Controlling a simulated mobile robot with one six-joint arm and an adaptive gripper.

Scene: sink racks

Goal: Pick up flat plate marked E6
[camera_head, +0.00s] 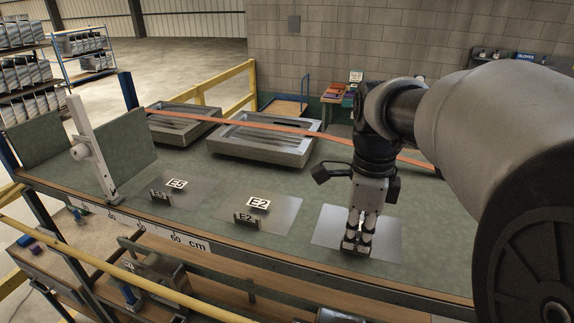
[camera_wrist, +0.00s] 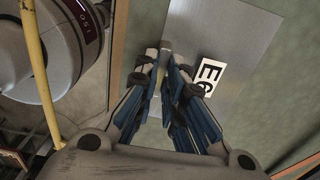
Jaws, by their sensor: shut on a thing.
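The flat plate marked E6 (camera_head: 386,236) is a thin grey metal sheet lying at the right of the green bench top. In the wrist view the plate (camera_wrist: 236,32) shows a white label reading E6, partly cut off by a finger. My gripper (camera_head: 356,246) points down over the plate's front edge, its fingers close together. In the wrist view my gripper (camera_wrist: 166,72) is shut at that edge, left of the label. The fingers hide most of the gripped part, and in the head view they hide the plate's mark.
Plates marked E2 (camera_head: 285,215) and E5 (camera_head: 199,197) lie to the left, each with a small upright marked block in front. Two metal trays (camera_head: 290,157) stand behind. An orange strip (camera_head: 250,125) crosses the back. A ruler in cm (camera_head: 140,229) runs along the front edge.

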